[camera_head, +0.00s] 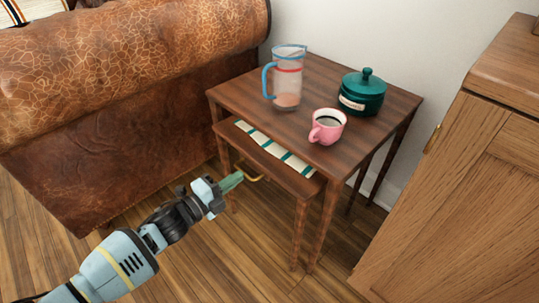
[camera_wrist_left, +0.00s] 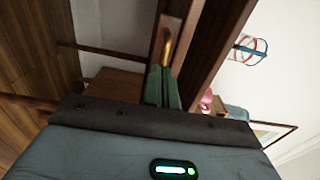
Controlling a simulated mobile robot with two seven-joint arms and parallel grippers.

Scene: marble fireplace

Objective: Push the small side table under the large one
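The large table (camera_head: 232,92) is dark wood and stands against the wall. The small side table (camera_head: 280,172) sits partly beneath it, its front strip and front legs sticking out toward me. A striped cloth-like piece (camera_head: 262,144) lies on the small table, partly hidden by the large top. A brass handle (camera_head: 254,178) shows at the small table's front, and also in the left wrist view (camera_wrist_left: 167,45). My left gripper (camera_head: 236,180) is at this handle, its green fingers together in the left wrist view (camera_wrist_left: 163,85). Whether the handle is between the tips is unclear. My right gripper is out of view.
A pitcher (camera_head: 288,82), a pink cup (camera_head: 326,128) and a green lidded pot (camera_head: 362,95) stand on the large table. A leather sofa (camera_head: 120,130) is at left, a wooden cabinet (camera_head: 465,190) at right. Wooden floor (camera_head: 245,265) in front is clear.

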